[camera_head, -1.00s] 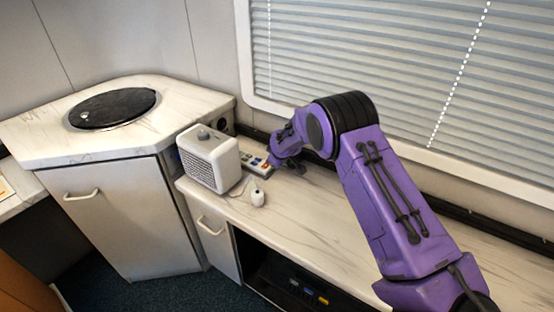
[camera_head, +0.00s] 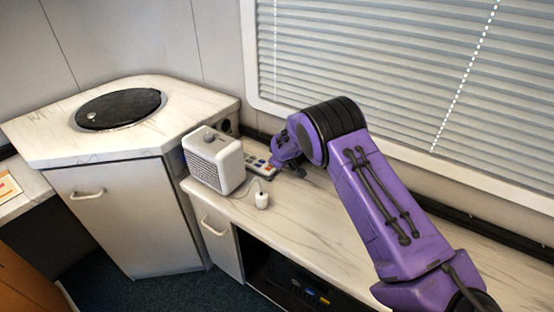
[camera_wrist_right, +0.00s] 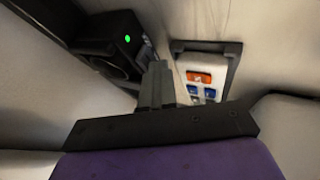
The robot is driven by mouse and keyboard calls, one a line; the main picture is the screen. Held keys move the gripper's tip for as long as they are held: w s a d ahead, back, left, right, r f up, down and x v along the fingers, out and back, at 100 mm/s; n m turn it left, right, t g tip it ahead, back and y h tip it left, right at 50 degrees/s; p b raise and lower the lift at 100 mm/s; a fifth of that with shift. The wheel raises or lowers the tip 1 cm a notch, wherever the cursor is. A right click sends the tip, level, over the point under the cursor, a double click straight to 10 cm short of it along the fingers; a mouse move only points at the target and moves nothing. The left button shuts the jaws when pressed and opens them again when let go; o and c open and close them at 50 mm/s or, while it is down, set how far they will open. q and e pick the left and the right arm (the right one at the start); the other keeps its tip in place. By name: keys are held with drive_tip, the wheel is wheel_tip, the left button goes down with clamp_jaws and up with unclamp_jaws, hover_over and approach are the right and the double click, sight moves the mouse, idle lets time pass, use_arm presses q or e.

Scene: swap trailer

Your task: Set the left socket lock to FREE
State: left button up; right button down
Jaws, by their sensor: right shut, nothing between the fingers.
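A black socket unit (camera_wrist_right: 105,45) with a lit green light is at the upper left of the right wrist view. In the head view a dark socket (camera_head: 228,126) shows on the wall behind the white heater. I cannot make out a lock setting or the word FREE. My right gripper (camera_wrist_right: 160,68) is shut and empty, its fingertips just right of the black unit; I cannot tell whether they touch it. In the head view the right gripper (camera_head: 279,158) is low at the back of the counter, partly hidden by its wrist. My left gripper is not in view.
A panel with orange and blue switches (camera_wrist_right: 205,84) is right of the fingers; it also shows in the head view (camera_head: 260,166). The white heater (camera_head: 214,160) and a small white corded object (camera_head: 262,200) are on the counter (camera_head: 300,222). A window blind (camera_head: 400,75) is behind.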

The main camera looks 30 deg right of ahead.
drive_tip(key=shift+s+d, duration=0.5)
drive_tip(key=shift+d, duration=0.1)
drive_tip(key=shift+a, duration=0.3)
drive_tip(key=a, duration=0.1)
drive_tip(key=s+a+p, duration=0.1)
drive_tip(key=a+p, duration=0.1)
drive_tip(key=shift+s+a+r, duration=0.35)
drive_tip(key=shift+s+a, duration=0.05)
drive_tip(key=v, duration=0.9)
drive_tip(key=shift+a+b, duration=0.2)
drive_tip(key=shift+b, duration=0.2)
